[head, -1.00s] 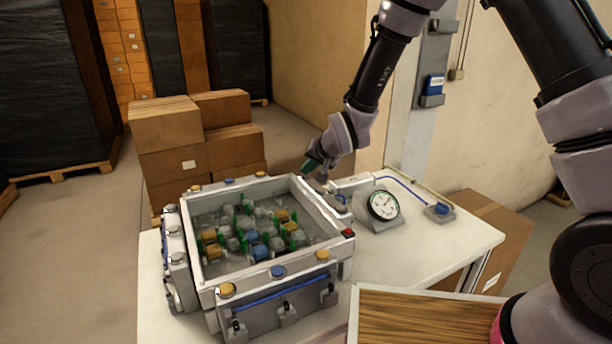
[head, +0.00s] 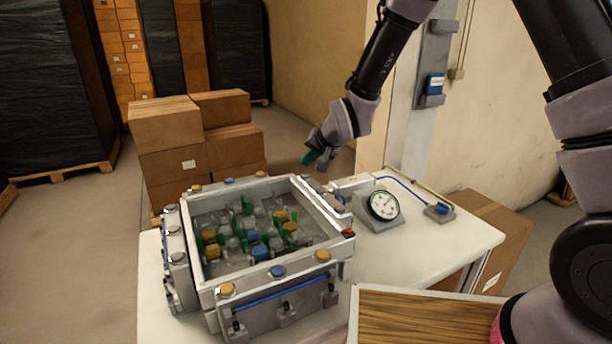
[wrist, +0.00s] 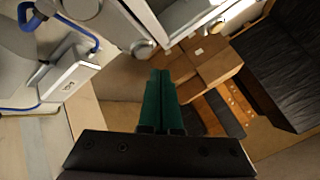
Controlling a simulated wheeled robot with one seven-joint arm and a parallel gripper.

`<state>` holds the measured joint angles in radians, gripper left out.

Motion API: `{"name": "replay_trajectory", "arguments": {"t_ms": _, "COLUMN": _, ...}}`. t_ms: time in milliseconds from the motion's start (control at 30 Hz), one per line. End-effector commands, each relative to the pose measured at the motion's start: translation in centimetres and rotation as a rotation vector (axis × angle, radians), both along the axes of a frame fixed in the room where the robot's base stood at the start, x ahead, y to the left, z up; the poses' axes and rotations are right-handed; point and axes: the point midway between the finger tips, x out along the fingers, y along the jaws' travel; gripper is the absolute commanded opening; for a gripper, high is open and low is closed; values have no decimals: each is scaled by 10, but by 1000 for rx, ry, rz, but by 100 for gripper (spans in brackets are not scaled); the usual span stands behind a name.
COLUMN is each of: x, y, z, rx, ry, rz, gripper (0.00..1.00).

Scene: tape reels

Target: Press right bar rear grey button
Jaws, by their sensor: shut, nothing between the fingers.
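The open-topped grey box (head: 208,291) stands on the white table, with a bar along each side. The right bar (head: 334,208) runs along the box's right wall, and its rear grey button is too small to make out clearly in the head view. In the wrist view a round grey button (wrist: 142,48) shows at the end of a pale bar, just beyond my fingertips. My gripper (head: 310,158) is shut and empty, its green fingers together, hanging above and behind the right bar's rear end, apart from it. The fingers also show in the wrist view (wrist: 160,77).
A white gauge (head: 383,205) and a blue hose stand right of the box. Yellow and blue buttons top the other bars; a red button (head: 348,233) sits at the front right corner. Cardboard boxes (head: 165,127) are stacked behind the table. The air above the box is clear.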

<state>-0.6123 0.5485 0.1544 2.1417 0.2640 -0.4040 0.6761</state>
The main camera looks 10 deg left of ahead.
Motion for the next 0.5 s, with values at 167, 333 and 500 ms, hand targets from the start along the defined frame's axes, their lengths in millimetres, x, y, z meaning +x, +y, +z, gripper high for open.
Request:
{"name": "replay_trajectory", "arguments": {"t_ms": 167, "x": 0, "y": 0, "z": 20, "rx": 2, "ry": -2, "rz": -1, "gripper": 0}}
{"name": "replay_trajectory", "arguments": {"t_ms": 333, "x": 0, "y": 0, "z": 34, "rx": 2, "ry": -1, "rz": -1, "gripper": 0}}
{"name": "replay_trajectory", "arguments": {"t_ms": 500, "x": 0, "y": 0, "z": 38, "rx": 0, "ry": 1, "rz": 0, "gripper": 0}}
